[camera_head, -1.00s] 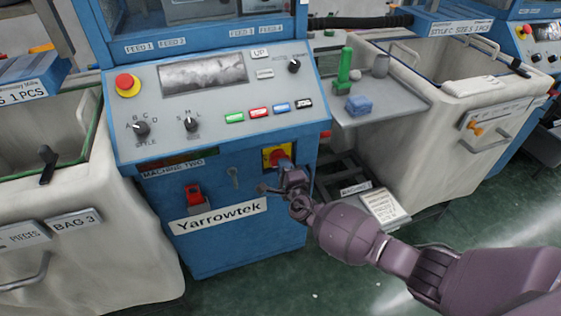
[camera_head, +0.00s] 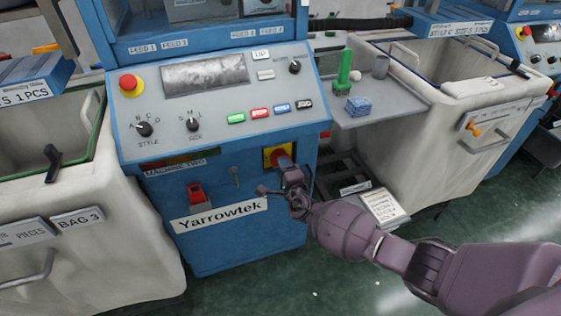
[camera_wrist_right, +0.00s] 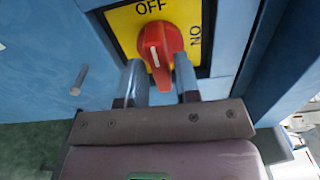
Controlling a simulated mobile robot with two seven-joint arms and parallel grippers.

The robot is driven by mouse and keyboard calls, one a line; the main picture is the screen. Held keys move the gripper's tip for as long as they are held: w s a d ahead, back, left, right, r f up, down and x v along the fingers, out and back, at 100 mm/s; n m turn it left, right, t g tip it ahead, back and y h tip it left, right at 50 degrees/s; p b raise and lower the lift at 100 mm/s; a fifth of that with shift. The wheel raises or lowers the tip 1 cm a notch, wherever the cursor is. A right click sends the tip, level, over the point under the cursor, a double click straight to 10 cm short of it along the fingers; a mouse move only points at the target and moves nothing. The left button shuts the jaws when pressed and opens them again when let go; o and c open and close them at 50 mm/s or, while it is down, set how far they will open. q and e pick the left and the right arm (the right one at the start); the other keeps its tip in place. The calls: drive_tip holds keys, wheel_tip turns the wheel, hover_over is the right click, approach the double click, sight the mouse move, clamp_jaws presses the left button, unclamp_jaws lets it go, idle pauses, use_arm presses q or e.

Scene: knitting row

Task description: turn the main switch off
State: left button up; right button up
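The main switch is a red rotary knob (camera_wrist_right: 161,48) on a yellow plate (camera_wrist_right: 122,22), low on the blue machine front. In the right wrist view OFF is printed above the knob and ON to its right. The knob's white mark points up, roughly toward OFF. In the head view my right gripper (camera_head: 287,172) reaches the yellow plate (camera_head: 268,158) and covers part of the knob. My left gripper is not in view.
Left of the switch are a small lever (camera_head: 235,176) and a red catch (camera_head: 195,193). The control panel (camera_head: 215,105) with buttons and a red stop button (camera_head: 128,83) is above.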

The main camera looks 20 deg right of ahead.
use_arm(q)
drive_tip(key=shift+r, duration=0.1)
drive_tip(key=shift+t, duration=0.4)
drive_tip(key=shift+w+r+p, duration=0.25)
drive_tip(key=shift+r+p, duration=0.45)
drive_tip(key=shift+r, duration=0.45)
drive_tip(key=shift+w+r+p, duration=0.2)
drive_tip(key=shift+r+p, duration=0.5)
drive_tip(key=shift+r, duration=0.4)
use_arm(e)
drive_tip(key=s, duration=0.6)
drive_tip(key=shift+d, duration=0.1)
